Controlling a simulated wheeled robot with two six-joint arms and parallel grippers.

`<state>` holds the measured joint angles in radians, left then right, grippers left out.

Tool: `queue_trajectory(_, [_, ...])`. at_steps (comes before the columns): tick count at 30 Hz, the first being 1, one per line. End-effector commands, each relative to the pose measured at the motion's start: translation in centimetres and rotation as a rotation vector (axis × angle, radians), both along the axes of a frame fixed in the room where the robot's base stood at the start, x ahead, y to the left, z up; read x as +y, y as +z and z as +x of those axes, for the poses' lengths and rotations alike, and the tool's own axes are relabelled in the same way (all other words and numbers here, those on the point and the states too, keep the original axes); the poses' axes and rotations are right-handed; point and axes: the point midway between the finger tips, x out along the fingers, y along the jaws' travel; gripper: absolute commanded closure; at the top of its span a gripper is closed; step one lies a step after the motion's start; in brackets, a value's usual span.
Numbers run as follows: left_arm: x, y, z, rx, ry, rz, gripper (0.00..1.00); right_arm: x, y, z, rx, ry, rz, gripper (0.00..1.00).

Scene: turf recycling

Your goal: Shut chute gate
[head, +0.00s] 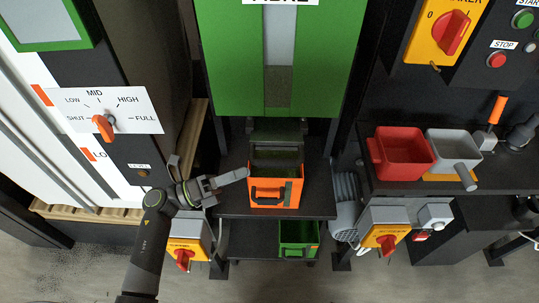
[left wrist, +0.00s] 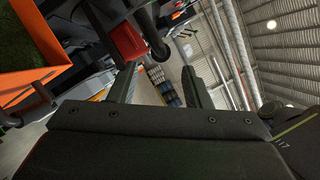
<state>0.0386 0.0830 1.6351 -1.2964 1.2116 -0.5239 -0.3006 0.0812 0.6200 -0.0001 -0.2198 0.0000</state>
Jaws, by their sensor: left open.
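A dial plate (head: 148,112) on the left machine is marked SHUT, LOW, MID, HIGH and FULL. Its orange lever (head: 102,127) sits near the SHUT side; its exact setting is hard to tell. A dark chute (head: 277,135) comes out under the green fibre panel (head: 222,75), above an orange bin (head: 276,203). My left gripper (head: 209,168) is open and empty, left of the orange bin and below right of the dial, apart from the lever. In the left wrist view its two fingers (left wrist: 160,85) stand apart with nothing between them. My right gripper is not in view.
A green bin (head: 298,250) sits on a low shelf. Yellow boxes with red switches stand at the lower left (head: 186,252) and lower right (head: 384,236). Red (head: 402,152) and grey (head: 450,150) containers sit on the right bench. The orange bin also shows close in the left wrist view (left wrist: 75,65).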

Motion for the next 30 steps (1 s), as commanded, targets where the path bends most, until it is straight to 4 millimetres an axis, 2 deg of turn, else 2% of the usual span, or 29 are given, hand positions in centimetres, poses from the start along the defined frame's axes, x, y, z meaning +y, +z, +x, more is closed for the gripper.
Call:
queue_trajectory(1, [-1.1, 0.8, 0.4, -0.001, 0.000, -0.006, 0.56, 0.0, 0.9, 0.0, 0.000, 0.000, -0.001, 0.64])
queue_trajectory(6, [-4.3, 1.4, 1.5, 0.000, 0.000, -0.005, 0.56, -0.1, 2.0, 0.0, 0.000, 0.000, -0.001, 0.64])
queue_trajectory(12, [-6.6, 1.7, 2.3, -0.001, 0.001, -0.003, 0.56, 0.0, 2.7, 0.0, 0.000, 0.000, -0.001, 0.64])
queue_trajectory(24, [-7.4, 1.7, 2.5, 0.000, 0.001, -0.001, 0.56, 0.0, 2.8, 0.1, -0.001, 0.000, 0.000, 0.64])
queue_trajectory(25, [-7.4, 1.7, 2.5, 0.000, 0.001, -0.001, 0.57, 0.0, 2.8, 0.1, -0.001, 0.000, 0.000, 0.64])
queue_trajectory(30, [-7.4, 1.7, 2.5, 0.000, 0.001, -0.001, 0.79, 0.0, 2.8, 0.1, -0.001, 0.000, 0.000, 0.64])
